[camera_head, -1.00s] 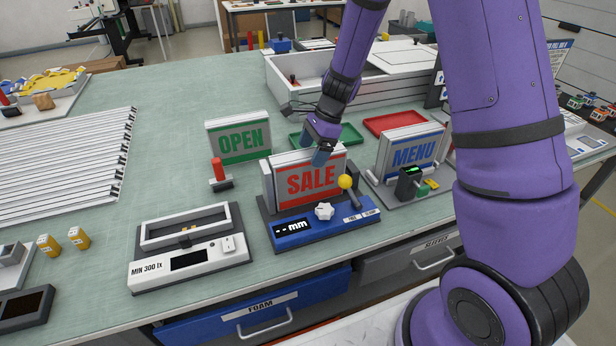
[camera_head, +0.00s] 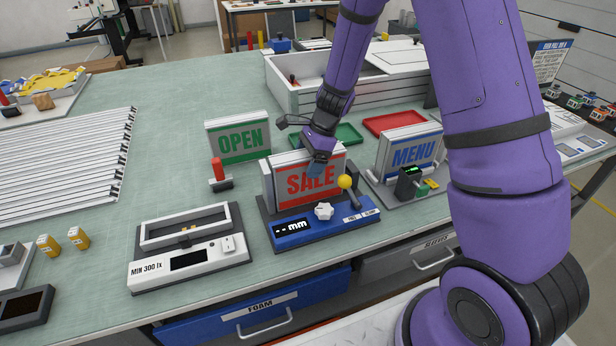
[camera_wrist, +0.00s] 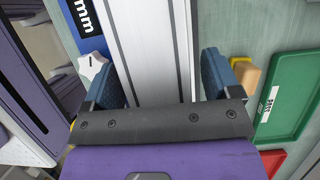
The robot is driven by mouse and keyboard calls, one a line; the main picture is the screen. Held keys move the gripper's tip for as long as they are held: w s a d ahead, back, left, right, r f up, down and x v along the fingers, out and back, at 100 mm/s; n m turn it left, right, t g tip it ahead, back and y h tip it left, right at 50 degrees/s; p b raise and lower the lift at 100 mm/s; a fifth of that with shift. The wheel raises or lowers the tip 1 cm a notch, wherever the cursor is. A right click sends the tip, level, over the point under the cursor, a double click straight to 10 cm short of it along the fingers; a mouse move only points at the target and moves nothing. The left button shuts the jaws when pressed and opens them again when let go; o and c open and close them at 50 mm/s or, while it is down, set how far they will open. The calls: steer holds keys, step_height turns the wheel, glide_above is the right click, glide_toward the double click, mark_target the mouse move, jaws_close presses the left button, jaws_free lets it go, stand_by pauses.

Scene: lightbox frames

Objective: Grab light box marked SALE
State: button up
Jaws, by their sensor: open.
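In the wrist view my gripper (camera_wrist: 165,80) is open, with one blue finger on each side of the box's pale ribbed body (camera_wrist: 150,45). The gripper covers part of the box's top in the head view. I cannot tell whether either finger touches the box.
The OPEN box (camera_head: 240,140) stands at left behind, and the MENU box (camera_head: 408,150) at right on its own base. Green (camera_head: 345,135) and red (camera_head: 398,122) trays lie behind. A white light meter (camera_head: 190,257) sits front left. Clear table lies left of the OPEN box.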

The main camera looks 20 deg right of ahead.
jaws_close()
stand_by(0.3)
